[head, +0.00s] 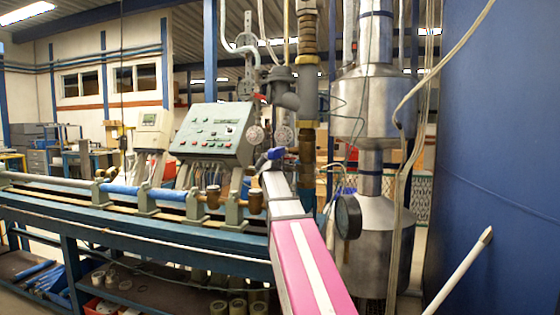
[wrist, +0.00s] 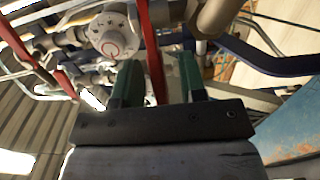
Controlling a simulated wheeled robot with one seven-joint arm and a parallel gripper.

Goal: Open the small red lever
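In the wrist view my gripper (wrist: 172,68) has two green fingers standing apart. A long, thin red lever (wrist: 152,40) runs down between them, closer to the left finger, with a gap to the right finger. I cannot tell whether the left finger touches it. A second red bar (wrist: 28,48) slants down at the left. In the head view a small red lever (head: 261,97) shows beside the grey pipe fitting, above the sloped control panel. My arm reaches up from the bottom there, and its gripper end is not clearly visible.
A round dial (wrist: 113,35) sits just left of the fingers, and a bronze pipe (wrist: 213,16) is close at the upper right. In the head view a blue-handled valve (head: 275,153), a black gauge (head: 348,216), a large metal column (head: 372,100) and a control panel (head: 212,132) crowd the arm.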

